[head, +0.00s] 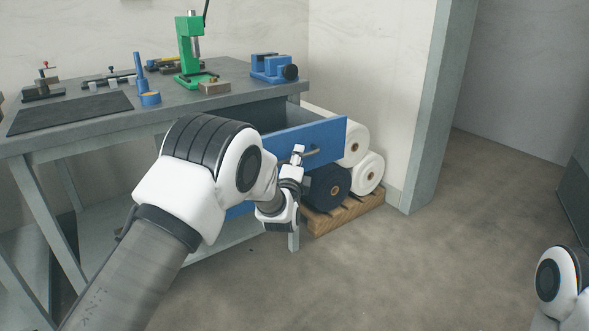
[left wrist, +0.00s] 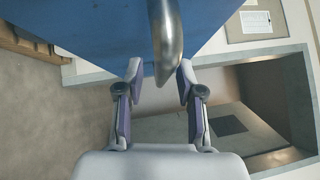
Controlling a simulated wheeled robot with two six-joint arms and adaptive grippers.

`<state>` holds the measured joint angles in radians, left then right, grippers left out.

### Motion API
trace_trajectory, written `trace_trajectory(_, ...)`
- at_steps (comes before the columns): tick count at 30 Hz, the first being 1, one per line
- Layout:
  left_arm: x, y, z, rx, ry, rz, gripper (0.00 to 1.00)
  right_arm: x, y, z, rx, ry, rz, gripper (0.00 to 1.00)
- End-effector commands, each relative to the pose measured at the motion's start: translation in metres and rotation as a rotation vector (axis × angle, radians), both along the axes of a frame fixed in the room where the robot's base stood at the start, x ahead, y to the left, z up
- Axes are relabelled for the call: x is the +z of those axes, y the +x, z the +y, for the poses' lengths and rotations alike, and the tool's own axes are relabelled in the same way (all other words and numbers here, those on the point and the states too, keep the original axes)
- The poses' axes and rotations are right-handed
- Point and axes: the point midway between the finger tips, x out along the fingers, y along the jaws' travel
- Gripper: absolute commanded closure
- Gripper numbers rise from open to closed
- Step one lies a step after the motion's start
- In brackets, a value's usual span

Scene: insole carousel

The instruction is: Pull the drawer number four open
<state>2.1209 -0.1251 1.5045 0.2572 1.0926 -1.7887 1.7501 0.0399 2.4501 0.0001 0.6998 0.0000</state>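A blue drawer (head: 335,133) under the workbench stands well out from the bench, its open box showing behind the front. I cannot read a number on it. Its metal bar handle (head: 313,153) also shows in the left wrist view (left wrist: 167,45). My left gripper (head: 298,155) is at the handle. In the left wrist view its fingers (left wrist: 160,80) are apart, with the handle's end between the tips, closer to the right finger and with a gap at the left one. Another blue front (head: 238,211) shows lower down, mostly hidden by my left arm. My right gripper is out of view.
The workbench (head: 60,137) carries a green press (head: 190,50), a blue vise (head: 272,67) and small tools. White and dark rolls (head: 328,186) lie on a wooden pallet (head: 345,212) just behind the drawer. The floor in front and to the right is clear.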

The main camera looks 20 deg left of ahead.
Motion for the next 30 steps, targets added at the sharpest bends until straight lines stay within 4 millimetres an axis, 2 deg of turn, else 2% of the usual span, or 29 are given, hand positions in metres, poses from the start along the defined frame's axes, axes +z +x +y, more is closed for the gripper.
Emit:
trace_trajectory(9,-0.011,-0.075,-0.009,-0.002,0.003,0.005,0.63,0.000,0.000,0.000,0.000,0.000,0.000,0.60)
trace_trajectory(13,-0.014,-0.099,-0.012,0.000,0.002,0.003,0.63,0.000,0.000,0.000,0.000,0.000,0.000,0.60)
trace_trajectory(18,-0.015,-0.109,-0.013,-0.001,0.001,0.002,0.63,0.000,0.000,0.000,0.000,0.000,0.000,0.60)
trace_trajectory(28,-0.015,-0.109,-0.013,-0.001,0.001,0.002,0.63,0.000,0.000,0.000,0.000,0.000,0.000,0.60)
trace_trajectory(30,-0.024,-0.110,-0.012,0.000,0.000,0.016,0.63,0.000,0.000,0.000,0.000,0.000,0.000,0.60)
